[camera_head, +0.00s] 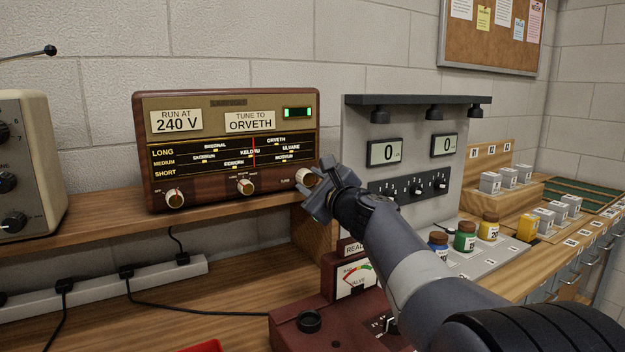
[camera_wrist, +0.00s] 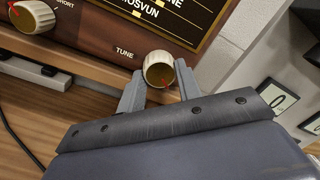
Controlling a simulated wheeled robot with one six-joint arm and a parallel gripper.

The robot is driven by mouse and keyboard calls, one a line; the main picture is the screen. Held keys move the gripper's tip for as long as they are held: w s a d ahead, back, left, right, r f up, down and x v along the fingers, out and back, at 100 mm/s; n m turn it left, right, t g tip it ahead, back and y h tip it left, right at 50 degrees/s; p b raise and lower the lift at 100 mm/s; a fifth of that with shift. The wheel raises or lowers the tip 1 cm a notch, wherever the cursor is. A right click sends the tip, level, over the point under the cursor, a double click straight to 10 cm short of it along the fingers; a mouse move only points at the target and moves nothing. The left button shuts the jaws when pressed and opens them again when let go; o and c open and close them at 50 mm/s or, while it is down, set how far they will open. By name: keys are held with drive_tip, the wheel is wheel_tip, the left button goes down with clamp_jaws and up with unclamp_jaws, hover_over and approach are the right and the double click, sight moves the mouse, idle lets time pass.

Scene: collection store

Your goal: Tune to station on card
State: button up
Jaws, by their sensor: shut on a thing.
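The brown wooden radio (camera_head: 226,196) stands on the shelf. One card (camera_head: 250,121) on it reads "TUNE TO ORVETH" and another (camera_head: 177,120) reads "RUN AT 240 V". On the black dial (camera_head: 165,163) the red needle (camera_head: 254,152) stands near KELDRU, left of the ORVETH label on the LONG row. My gripper (camera_wrist: 160,88) is shut on the TUNE knob (camera_wrist: 157,66), one finger on each side. The knob's red pointer aims down and slightly right in the wrist view. The head view shows the knob (camera_head: 304,176) partly behind my gripper (camera_head: 315,194).
A middle knob (camera_head: 245,187) and left knob (camera_head: 174,199) sit on the radio, with a lit green indicator (camera_head: 297,112) above. A grey panel with two displays (camera_head: 386,152) stands right. A red-brown valve tester (camera_head: 300,335) sits below my arm; coloured jars (camera_head: 465,236) stand right of it.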

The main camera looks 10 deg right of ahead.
drive_tip(key=m+p, duration=0.1)
drive_tip(key=m, duration=0.3)
drive_tip(key=shift+r+m+p, duration=0.1)
drive_tip(key=shift+m+p, duration=0.2)
drive_tip(key=shift+p, duration=0.1)
drive_tip(key=shift+m+p, duration=0.95)
drive_tip(key=shift+m, duration=1.05)
drive_tip(key=o, duration=1)
drive_tip(key=shift+a, duration=0.1)
drive_tip(key=shift+s, duration=0.15)
drive_tip(key=v, duration=1)
drive_tip(key=shift+s, duration=0.3)
